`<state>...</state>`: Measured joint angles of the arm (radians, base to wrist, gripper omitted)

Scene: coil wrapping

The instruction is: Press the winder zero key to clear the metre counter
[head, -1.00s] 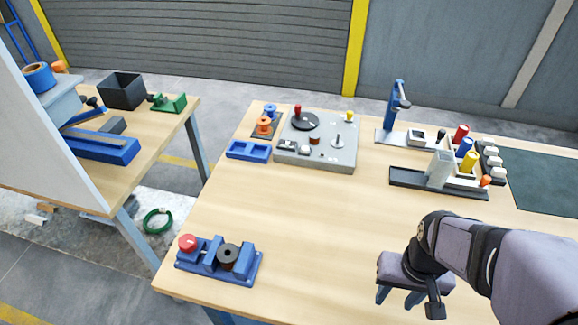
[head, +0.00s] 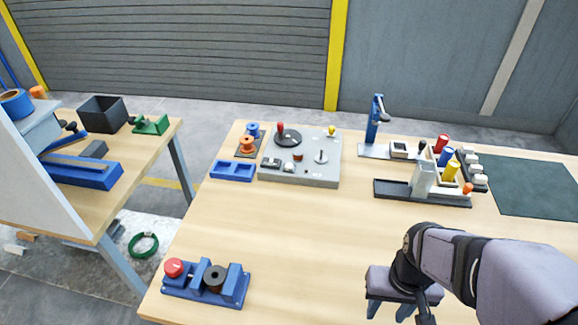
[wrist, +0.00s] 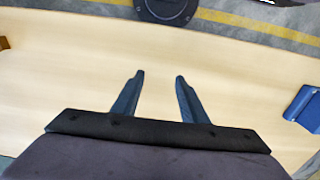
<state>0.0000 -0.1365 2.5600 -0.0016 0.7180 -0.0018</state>
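The winder (head: 318,175) is a grey box on the far left part of the wooden table. It carries a black disc with a red knob (head: 280,128), a spindle (head: 321,157) and a yellow-topped part (head: 331,131). On its front left are a small dark counter-like unit (head: 270,162) and a small white key-like button (head: 289,168); their markings are too small to read. My gripper (head: 389,309) is over the near right of the table, pointing down, well apart from the winder. In the wrist view my gripper (wrist: 160,77) is open and empty over bare wood.
A blue tray (head: 233,178) and a spool plate (head: 240,152) are left of the winder. A blue fixture with a red button (head: 174,267) is at the near left. A black tray (head: 440,200), a blue-posted press (head: 376,120) and coloured spools are at the right. The middle is clear.

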